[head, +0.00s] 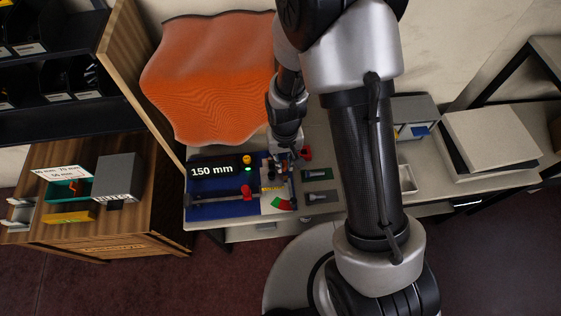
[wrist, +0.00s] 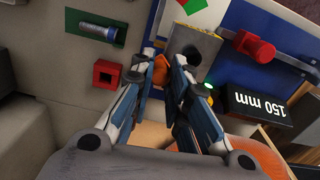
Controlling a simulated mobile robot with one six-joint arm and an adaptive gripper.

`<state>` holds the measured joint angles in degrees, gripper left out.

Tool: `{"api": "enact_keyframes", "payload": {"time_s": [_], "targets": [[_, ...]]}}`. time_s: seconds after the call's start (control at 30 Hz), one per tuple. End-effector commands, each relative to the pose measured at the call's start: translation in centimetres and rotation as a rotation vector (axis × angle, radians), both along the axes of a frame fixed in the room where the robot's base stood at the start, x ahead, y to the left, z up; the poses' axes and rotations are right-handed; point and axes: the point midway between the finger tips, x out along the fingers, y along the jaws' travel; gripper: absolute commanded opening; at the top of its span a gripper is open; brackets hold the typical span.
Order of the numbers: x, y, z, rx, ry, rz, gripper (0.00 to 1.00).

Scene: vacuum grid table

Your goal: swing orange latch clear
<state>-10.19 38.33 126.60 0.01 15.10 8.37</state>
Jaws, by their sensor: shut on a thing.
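My gripper (wrist: 164,62) points down at the worktable, its two fingers close together on a small orange piece, which I take to be the orange latch (wrist: 160,72). Only part of the latch shows between the fingers; its pivot and far end are hidden. In the head view my gripper (head: 284,158) is at the right edge of the blue panel (head: 215,182), and the latch cannot be made out there.
A red square block (wrist: 107,73) stands left of the fingers, near a bolt on a green pad (wrist: 97,28). A red slider (wrist: 256,48) and a black "150 mm" display (wrist: 258,107) are to the right. An orange wavy sheet (head: 208,80) stands behind the table.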

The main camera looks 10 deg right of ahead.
Motion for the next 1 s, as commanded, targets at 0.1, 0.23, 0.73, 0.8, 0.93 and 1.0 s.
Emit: {"api": "enact_keyframes", "payload": {"time_s": [0.1,0.23,0.73,0.8,0.93,1.0], "targets": [[0.5,-0.4,0.0,0.0,-0.001,0.11,0.0],[1.1,-0.8,0.0,0.0,-0.001,0.233,0.0],[2.9,-1.4,0.0,0.0,-0.002,0.619,0.0],[3.1,-1.4,0.0,0.0,-0.001,0.652,0.0],[3.3,-1.4,0.0,0.0,-0.001,0.696,0.0],[3.4,-1.4,0.0,0.0,-0.001,0.712,0.0]]}}
